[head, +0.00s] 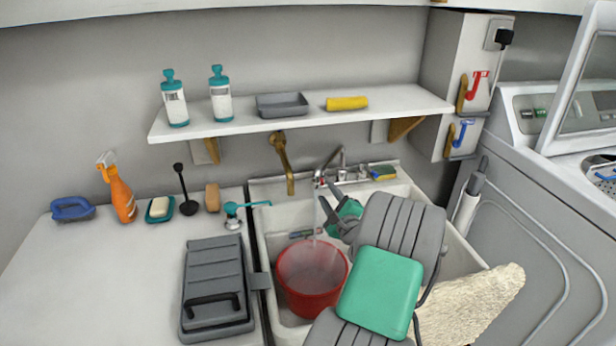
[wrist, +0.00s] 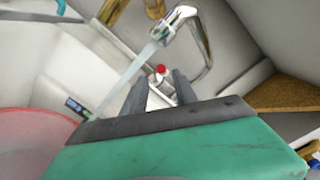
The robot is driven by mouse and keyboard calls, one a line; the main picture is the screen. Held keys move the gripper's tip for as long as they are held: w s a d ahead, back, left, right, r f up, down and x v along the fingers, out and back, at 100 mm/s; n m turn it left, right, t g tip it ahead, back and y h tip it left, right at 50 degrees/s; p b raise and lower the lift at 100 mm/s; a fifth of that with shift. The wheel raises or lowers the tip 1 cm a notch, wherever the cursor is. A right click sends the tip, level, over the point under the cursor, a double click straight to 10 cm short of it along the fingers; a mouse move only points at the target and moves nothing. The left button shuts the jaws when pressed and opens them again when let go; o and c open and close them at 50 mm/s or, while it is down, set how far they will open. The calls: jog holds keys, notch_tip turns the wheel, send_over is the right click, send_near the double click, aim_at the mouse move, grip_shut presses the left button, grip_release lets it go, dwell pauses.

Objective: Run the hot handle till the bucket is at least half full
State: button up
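The red bucket (head: 312,302) stands upright in the white sink under the faucet; its edge also shows at the left of the wrist view (wrist: 30,135). Water runs from the chrome faucet (wrist: 200,50) down toward the bucket. Greyish water seems to show inside the bucket, but I cannot tell its level. The red-marked hot handle (wrist: 161,71) is at the sink's back wall, just beyond my fingertips in the wrist view. My gripper (wrist: 159,88) is open, its two dark fingers apart with nothing clearly held. In the head view, my gripper (head: 328,203) is over the sink, behind the bucket.
A brass spout (head: 283,163) hangs left of the faucet. A grey folded rack (head: 216,288) lies on the counter left of the sink. A shelf (head: 300,120) runs above; a cream cloth (head: 470,305) hangs at the right.

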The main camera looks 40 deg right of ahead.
jog(key=x, duration=0.8)
jog(key=shift+d, duration=0.35)
grip_shut()
dwell(1.0)
